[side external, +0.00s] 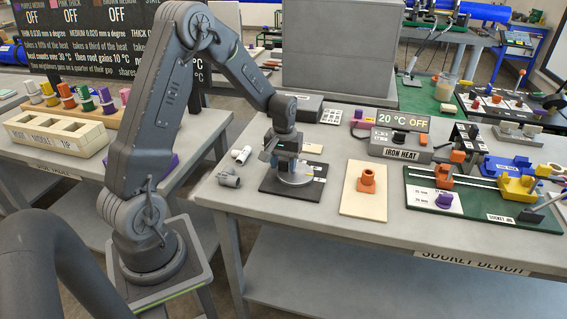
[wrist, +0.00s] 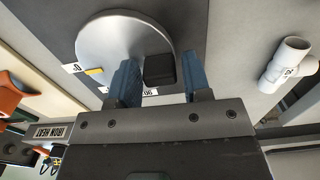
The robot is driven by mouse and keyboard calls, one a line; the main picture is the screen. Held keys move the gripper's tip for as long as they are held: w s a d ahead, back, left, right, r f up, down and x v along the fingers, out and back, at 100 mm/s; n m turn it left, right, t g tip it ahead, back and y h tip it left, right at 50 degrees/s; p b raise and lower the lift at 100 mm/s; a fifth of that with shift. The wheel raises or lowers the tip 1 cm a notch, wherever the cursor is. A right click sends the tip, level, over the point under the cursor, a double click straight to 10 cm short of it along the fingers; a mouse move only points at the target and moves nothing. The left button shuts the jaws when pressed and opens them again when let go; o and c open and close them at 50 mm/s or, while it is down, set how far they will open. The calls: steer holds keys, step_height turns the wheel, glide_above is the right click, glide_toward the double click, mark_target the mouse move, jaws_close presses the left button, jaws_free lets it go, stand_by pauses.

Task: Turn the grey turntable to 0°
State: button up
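The grey turntable (wrist: 108,38) is a round metal disc on a dark base plate (side external: 270,190). In the wrist view a yellow mark (wrist: 94,71) lies at its rim, close beside a white label reading 0 (wrist: 72,67). Another label, apparently 90 (wrist: 150,91), is at the rim near my gripper. A black block-like knob (wrist: 160,70) is on the disc. My gripper (wrist: 160,66) is open, with one blue finger on each side of the knob and a visible gap at the right finger. In the side view my gripper (side external: 287,160) is over the turntable and hides part of it.
An orange fitting (side external: 367,180) stands on a pale board (side external: 360,207) to the right. Further right are the iron heat box (side external: 400,150) and a green jig board (side external: 480,210).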

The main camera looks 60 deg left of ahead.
mark_target(284, 162)
steer(key=shift+o, duration=1.1)
steer(key=shift+r, duration=0.1)
step_height(284, 162, up, 14)
steer(key=shift+f, duration=0.2)
steer(key=s+d+r+m+t, duration=0.1)
steer(key=s+d+r+m, duration=0.1)
steer(key=s+d+r, duration=0.3)
steer(key=s+d+r+m+t, duration=0.2)
steer(key=s+d, duration=0.1)
steer(key=d, duration=0.5)
steer(key=s+d+m+t, duration=0.2)
steer(key=s+d+m, duration=0.2)
steer(key=s+d, duration=0.3)
steer(key=s, duration=0.3)
steer(key=shift+s+r+m+t, duration=0.2)
steer(key=shift+m+t, duration=0.1)
steer(key=shift+m, duration=0.1)
